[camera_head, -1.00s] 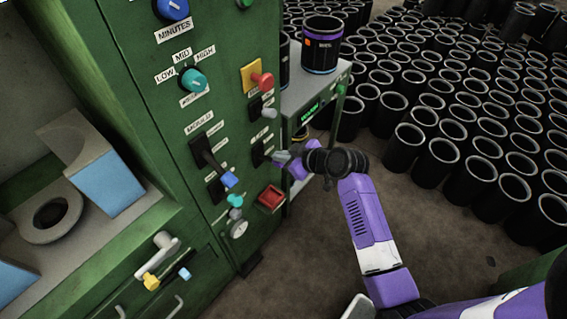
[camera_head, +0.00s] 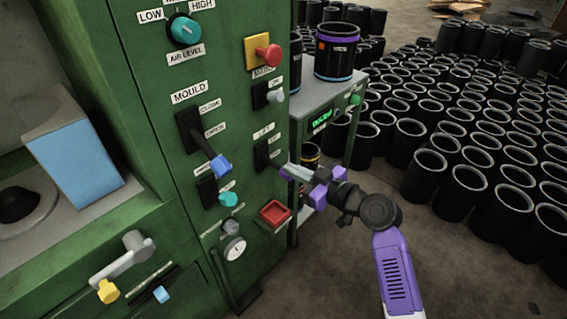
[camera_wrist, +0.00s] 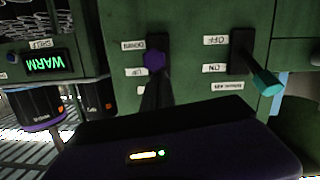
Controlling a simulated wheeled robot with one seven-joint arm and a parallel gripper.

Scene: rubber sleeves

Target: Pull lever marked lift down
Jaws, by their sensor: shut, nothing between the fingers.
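The lift lever (camera_head: 264,155) is on a black plate on the green machine front, under a LIFT label. In the wrist view, which is upside down, a lever with a purple knob (camera_wrist: 153,59) stands beside the DOWN and UP labels. My gripper (camera_head: 285,170) is shut and empty, with its tips at the lift lever's outer end. Its dark fingers (camera_wrist: 154,88) reach toward the purple knob in the wrist view. I cannot tell whether they touch it. The fingers partly cover the lever's end in the head view.
The blue-tipped mould lever (camera_head: 219,165) and a teal-tipped lever (camera_head: 228,199) are left of my gripper. A red square button (camera_head: 274,213) is just below. A shelf with a WARM display (camera_head: 322,119) and a black sleeve (camera_head: 335,55) stands right. Many sleeves fill the floor beyond.

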